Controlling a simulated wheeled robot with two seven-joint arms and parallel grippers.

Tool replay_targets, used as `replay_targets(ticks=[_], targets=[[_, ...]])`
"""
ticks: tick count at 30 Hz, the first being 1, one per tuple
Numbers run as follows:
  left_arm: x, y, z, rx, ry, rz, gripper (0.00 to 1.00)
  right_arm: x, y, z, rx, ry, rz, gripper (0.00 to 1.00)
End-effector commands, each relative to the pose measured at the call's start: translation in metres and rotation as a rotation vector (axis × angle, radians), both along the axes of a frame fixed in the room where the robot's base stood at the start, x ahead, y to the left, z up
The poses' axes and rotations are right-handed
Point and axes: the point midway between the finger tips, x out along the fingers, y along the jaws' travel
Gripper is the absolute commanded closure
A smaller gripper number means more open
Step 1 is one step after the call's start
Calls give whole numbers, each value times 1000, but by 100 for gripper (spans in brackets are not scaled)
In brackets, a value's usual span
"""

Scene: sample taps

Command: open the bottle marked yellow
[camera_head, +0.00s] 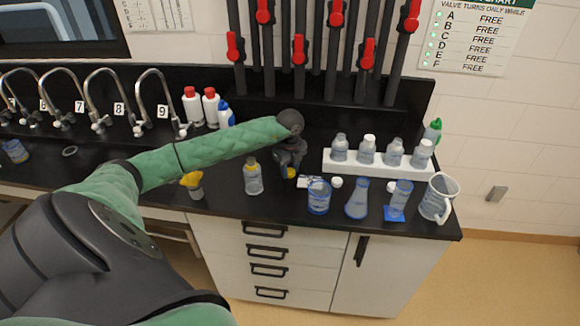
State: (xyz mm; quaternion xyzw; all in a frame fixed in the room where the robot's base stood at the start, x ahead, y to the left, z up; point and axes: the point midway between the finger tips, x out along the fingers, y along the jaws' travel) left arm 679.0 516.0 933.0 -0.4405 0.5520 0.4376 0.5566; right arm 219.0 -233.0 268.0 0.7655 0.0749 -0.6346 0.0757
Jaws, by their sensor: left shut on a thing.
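A clear bottle (253,178) stands upright near the counter's front edge, with a yellowish band at its top. My left gripper (290,168) is to the right of this bottle, apart from it, low over the black counter. It is shut on a small yellow piece that looks like a cap (291,173), mostly hidden by the jaws. Another yellow-topped item (193,183) stands to the left at the front edge, partly below my arm. I cannot read any bottle labels. My right gripper is not in view.
A blue-marked beaker (319,197), a flask (356,199), a cylinder on a blue base (399,200) and a jug (438,198) line the front right. A white rack (372,170) holds several bottles behind them. A white cap (336,182) lies between. Taps (107,100) stand at left.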

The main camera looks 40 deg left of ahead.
Motion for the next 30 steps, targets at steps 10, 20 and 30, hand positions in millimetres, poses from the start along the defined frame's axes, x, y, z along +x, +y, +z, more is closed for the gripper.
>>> replay_targets(ticks=[10, 20, 30], targets=[[0, 0, -3, 0, 0, 0, 94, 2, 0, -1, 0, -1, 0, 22], [0, 0, -2, 1, 0, 1, 44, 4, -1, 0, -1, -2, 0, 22], [0, 1, 9, 3, -2, 1, 44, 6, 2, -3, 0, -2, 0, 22]])
